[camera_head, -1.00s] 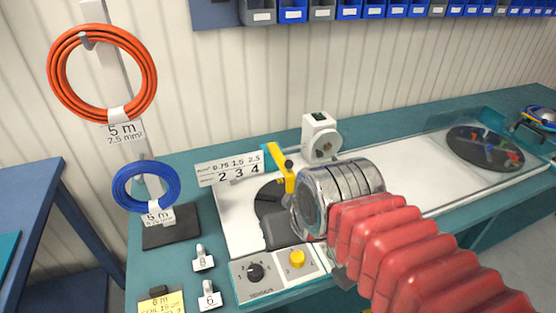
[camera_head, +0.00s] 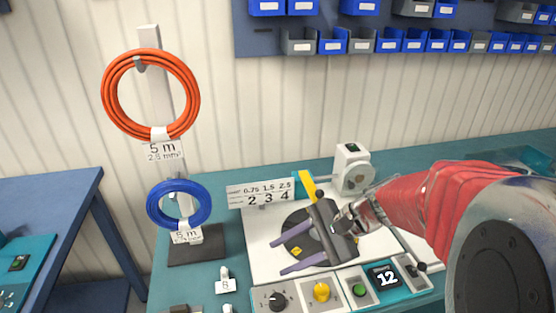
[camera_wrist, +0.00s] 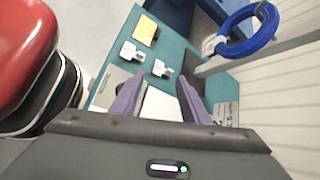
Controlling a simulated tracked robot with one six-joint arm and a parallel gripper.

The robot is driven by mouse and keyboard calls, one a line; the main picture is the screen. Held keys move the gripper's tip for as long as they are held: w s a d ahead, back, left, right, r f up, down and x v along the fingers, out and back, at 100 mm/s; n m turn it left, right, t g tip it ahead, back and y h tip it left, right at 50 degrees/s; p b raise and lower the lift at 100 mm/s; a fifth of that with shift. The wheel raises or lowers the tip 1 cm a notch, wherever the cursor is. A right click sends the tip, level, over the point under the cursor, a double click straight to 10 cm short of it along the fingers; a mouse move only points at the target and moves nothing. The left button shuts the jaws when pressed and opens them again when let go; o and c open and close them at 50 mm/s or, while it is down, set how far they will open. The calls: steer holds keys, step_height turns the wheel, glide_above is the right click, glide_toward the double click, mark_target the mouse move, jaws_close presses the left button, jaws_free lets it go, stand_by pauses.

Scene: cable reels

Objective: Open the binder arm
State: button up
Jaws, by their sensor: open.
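The binder arm (camera_head: 308,187) is a yellow bar with a dark knob, standing at the back of the winding station in the head view. Its lower part is hidden behind my gripper. My gripper (camera_head: 279,257) has purple fingers, spread apart and pointing left above the dark round turntable (camera_head: 297,222). Nothing is between the fingers. I cannot tell whether the gripper body touches the binder arm. In the wrist view my gripper (camera_wrist: 160,98) is also open and empty, over the white worktop, and the binder arm does not show.
An orange coil (camera_head: 108,100) and a blue coil (camera_head: 150,210) hang on a post at left. A control panel with a yellow knob (camera_head: 321,291) lies in front. A white unit (camera_head: 352,168) stands behind. White number tags (camera_wrist: 162,69) and a yellow note (camera_wrist: 145,30) lie on the bench.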

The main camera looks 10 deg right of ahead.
mark_target(310, 188)
steer(key=w+d+f+m+t, duration=0.2)
steer(key=w+d+m+t, duration=0.4)
steer(key=d, duration=0.4)
steer(key=w+d+f+m+t, duration=0.2)
steer(key=w+d+m+t, duration=0.4)
steer(key=d+m, duration=0.5)
steer(key=shift+w+d+f+m, duration=0.3)
steer(key=shift+w+f, duration=0.05)
steer(key=shift+w, duration=0.75)
steer(key=shift+y, duration=0.3)
steer(key=x, duration=1.3)
steer(key=shift+w+a+r, duration=0.1)
steer(key=shift+w+a, duration=0.1)
steer(key=shift+w, duration=0.15)
steer(key=shift+c, duration=0.2)
jaws_close()
